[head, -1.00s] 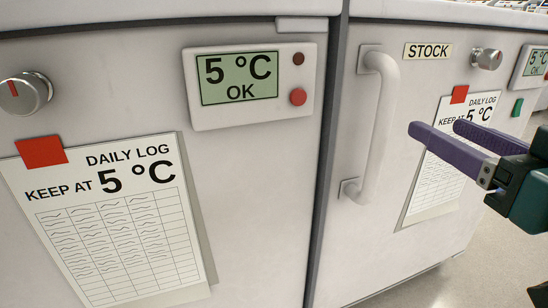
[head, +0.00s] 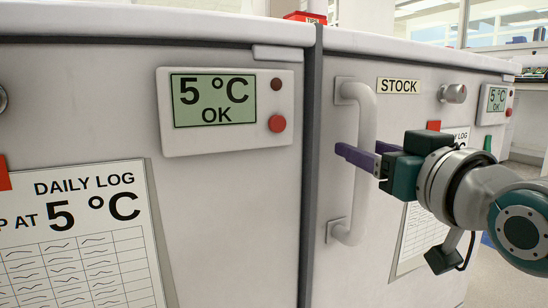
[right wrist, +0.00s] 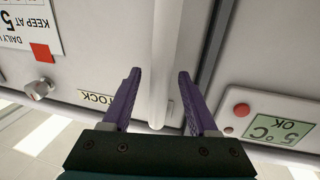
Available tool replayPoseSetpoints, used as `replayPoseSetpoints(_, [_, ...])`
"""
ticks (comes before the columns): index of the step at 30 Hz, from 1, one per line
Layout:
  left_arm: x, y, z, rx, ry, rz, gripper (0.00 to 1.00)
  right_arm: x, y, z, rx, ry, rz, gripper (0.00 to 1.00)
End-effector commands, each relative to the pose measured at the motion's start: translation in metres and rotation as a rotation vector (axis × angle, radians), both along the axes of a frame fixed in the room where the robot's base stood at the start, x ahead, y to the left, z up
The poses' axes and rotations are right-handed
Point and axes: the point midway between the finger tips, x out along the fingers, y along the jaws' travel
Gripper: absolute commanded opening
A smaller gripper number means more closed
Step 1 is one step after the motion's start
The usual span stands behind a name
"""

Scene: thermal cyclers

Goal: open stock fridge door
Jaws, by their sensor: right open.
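The stock fridge door (head: 345,275) is white and shut, with a STOCK label (head: 398,86) near its top. Its pale vertical bar handle (head: 366,112) is on the door's left side. My right gripper (head: 358,149) is open at about the handle's mid-height, its purple fingers one on each side of the bar. In the right wrist view the handle (right wrist: 166,50) runs between the two open fingers (right wrist: 157,76). I cannot tell whether either finger touches it. My left gripper is not in view.
A second fridge (head: 230,220) with a 5 °C display (head: 214,100) stands close on the left, a dark gap between them. The stock door carries a knob (head: 453,93) and a log sheet (head: 412,240), partly hidden by my arm. Floor is free at the lower right.

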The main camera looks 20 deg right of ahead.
Motion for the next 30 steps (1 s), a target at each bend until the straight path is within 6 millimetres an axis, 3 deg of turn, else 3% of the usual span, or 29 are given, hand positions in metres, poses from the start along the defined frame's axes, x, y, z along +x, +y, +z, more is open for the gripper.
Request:
replayPoseSetpoints(11, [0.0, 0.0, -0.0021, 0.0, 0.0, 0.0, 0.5, 0.0051, -0.0004, 0.0003, 0.0, 0.001, 0.0, 0.58])
replayPoseSetpoints(26, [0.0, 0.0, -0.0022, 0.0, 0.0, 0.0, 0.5, 0.0048, -0.0004, 0.0003, 0.0, 0.0, 0.0, 0.02])
replayPoseSetpoints(30, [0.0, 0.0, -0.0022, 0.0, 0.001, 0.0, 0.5, 0.0048, -0.0004, 0.0003, 0.0, 0.0, 0.0, 0.0])
